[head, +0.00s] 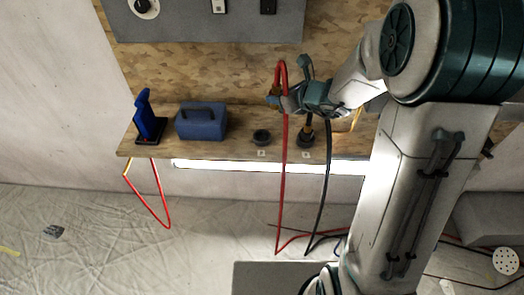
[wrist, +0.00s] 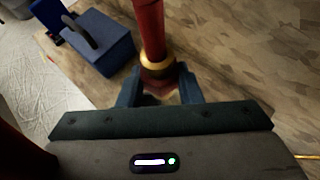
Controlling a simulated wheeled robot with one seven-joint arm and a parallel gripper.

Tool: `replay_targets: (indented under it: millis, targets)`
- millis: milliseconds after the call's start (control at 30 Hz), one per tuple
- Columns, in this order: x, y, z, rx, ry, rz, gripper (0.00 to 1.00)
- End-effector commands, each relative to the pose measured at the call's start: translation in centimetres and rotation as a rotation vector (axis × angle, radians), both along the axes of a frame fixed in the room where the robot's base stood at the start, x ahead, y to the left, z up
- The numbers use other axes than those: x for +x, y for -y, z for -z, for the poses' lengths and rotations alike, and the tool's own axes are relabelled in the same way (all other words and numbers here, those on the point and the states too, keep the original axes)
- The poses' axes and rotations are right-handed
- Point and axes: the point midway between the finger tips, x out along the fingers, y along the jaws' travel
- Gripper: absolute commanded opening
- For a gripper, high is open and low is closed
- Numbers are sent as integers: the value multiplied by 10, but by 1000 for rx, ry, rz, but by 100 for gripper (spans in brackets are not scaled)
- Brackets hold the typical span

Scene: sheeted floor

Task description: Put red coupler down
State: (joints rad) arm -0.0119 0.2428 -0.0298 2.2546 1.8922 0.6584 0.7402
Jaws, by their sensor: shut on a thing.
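My gripper (head: 277,98) is shut on the red coupler, held above the wooden shelf (head: 215,149) at its right half. In the wrist view the red coupler (wrist: 157,68) shows a brass-coloured ring between my two fingers (wrist: 159,88), with a red hose rising from it. In the head view the red hose (head: 284,190) loops over at the gripper and hangs down past the shelf's front edge. The coupler's lower end is hidden in the wrist view.
A round black holder (head: 262,137) stands on the shelf, left of the hose. A second holder (head: 305,139) has a black hose by it. A blue toolbox (head: 201,121) and a blue upright object (head: 147,118) stand further left. A grey panel (head: 210,20) is on the back wall.

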Motion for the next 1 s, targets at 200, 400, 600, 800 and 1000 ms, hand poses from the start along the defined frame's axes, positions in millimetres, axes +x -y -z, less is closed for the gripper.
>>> replay_targets:
  millis: [200,400,600,800,1000]
  targets:
    - [-9,-31,27,-16,-8,-126,0]
    - [-13,-39,43,-22,-17,-159,0]
    - [-13,-39,79,-21,-18,-161,0]
    - [-13,-39,98,-21,-17,-160,0]
    - [-13,-39,126,-22,-16,-160,0]
